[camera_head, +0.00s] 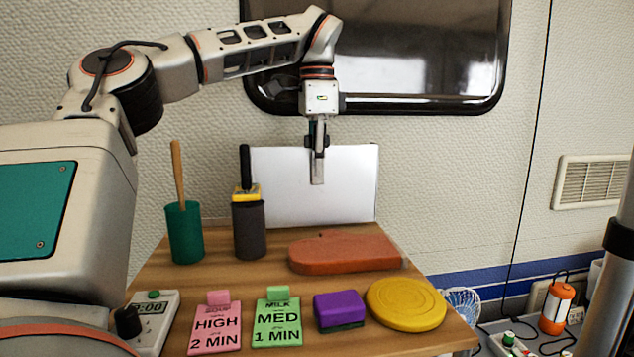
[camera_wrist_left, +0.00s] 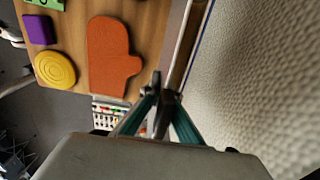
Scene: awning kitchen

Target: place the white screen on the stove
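The white screen (camera_head: 270,190) is an upright flat panel at the back of the wooden table, close to the wall. In the left wrist view it shows edge-on as a thin strip (camera_wrist_left: 181,45). My left gripper (camera_head: 318,170) reaches down over its top edge, with one finger in front of the white face and the other hidden behind it. In the left wrist view the fingertips (camera_wrist_left: 163,92) are close together at the strip, so the gripper looks shut on the screen. Whether the screen's bottom edge touches the table is unclear. I see no stove. My right gripper is out of view.
On the table (camera_head: 270,268) are a green cup (camera_head: 186,235), a dark cup with a brush (camera_head: 249,228), an orange mitt (camera_head: 345,253), a purple sponge (camera_head: 338,308), a yellow disc (camera_head: 405,304), two cards and a timer (camera_head: 152,318). A dark window (camera_head: 430,60) is above.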

